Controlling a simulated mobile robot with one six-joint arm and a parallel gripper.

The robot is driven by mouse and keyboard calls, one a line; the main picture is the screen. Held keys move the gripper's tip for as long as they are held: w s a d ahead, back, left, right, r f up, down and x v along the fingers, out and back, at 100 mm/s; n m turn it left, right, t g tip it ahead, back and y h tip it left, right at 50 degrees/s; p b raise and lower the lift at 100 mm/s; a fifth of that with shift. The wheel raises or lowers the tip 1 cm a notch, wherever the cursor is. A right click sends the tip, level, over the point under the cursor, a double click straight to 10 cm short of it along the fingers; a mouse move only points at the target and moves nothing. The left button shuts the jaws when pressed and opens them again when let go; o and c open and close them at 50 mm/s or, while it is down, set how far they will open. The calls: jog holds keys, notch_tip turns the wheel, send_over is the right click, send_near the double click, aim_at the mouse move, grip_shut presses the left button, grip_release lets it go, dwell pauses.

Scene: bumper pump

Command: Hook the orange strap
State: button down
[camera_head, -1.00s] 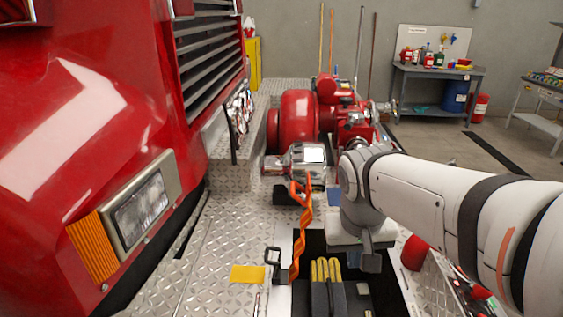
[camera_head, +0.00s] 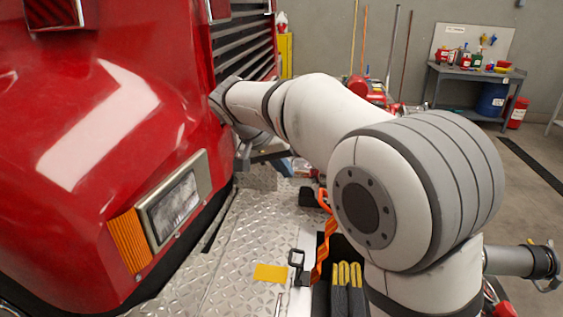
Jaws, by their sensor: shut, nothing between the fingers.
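The orange strap (camera_head: 320,255) hangs down beside the dark recess, its upper part partly hidden behind my arm. An orange loop (camera_head: 324,200) shows at its top. A black hook-shaped bracket (camera_head: 298,262) stands on the tread plate just left of the strap's lower part. My gripper (camera_head: 243,158) is small and partly seen at the far end of my arm, beside the red truck front. It looks shut and empty, well up and left of the strap. The silver cylinder and most of the red pump are hidden behind my arm.
The red truck body with its headlight (camera_head: 174,207) stands close on the left. A yellow plate (camera_head: 270,273) lies on the clear tread plate (camera_head: 225,270). Folded dark hoses with yellow ends (camera_head: 345,275) sit in the recess. A workbench (camera_head: 470,75) stands at the back right.

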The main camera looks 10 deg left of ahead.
jog(key=w+d+f+p, duration=0.1)
jog(key=d+f, duration=0.5)
jog(key=shift+w, duration=0.25)
jog(key=shift+d+r, duration=0.1)
